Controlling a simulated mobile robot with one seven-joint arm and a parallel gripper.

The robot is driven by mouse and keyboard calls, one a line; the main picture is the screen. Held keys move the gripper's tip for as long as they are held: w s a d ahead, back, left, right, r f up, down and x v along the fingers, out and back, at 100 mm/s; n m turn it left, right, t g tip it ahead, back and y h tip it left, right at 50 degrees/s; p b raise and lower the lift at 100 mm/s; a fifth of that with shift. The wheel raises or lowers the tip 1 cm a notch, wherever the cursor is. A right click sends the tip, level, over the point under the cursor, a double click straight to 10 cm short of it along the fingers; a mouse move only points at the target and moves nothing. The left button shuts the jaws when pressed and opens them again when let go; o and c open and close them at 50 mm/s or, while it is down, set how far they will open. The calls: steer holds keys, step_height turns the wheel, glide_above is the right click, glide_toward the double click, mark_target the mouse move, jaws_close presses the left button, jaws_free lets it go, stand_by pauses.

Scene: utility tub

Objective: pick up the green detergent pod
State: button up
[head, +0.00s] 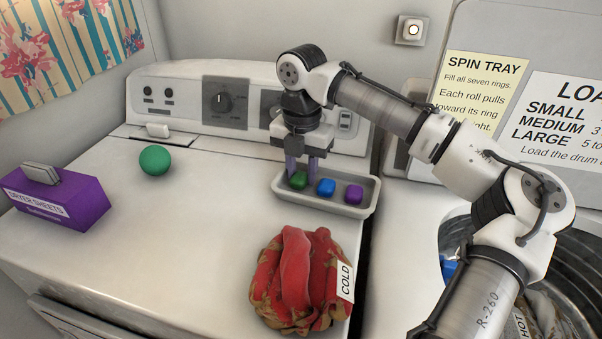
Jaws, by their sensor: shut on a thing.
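The green detergent pod (298,180) is at the left end of a grey tray (344,208) on top of the white dryer. My gripper (301,172) points down over the tray's left end. Its fingers reach down to the green pod and are shut on it. The pod is still within the tray's rim; I cannot tell whether it touches the tray floor. A blue pod (326,187) and a purple pod (354,194) lie to its right in the same tray.
A green ball (155,160) and a purple dryer sheets box (62,200) stand on the left. A red and brown cloth bundle (297,283) tagged COLD lies in front of the tray. An open washer drum (573,262) is at right. The dryer top's middle is clear.

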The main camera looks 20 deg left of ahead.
step_height(320, 180, up, 20)
steer(key=p, duration=0.2)
steer(key=shift+f, duration=0.15)
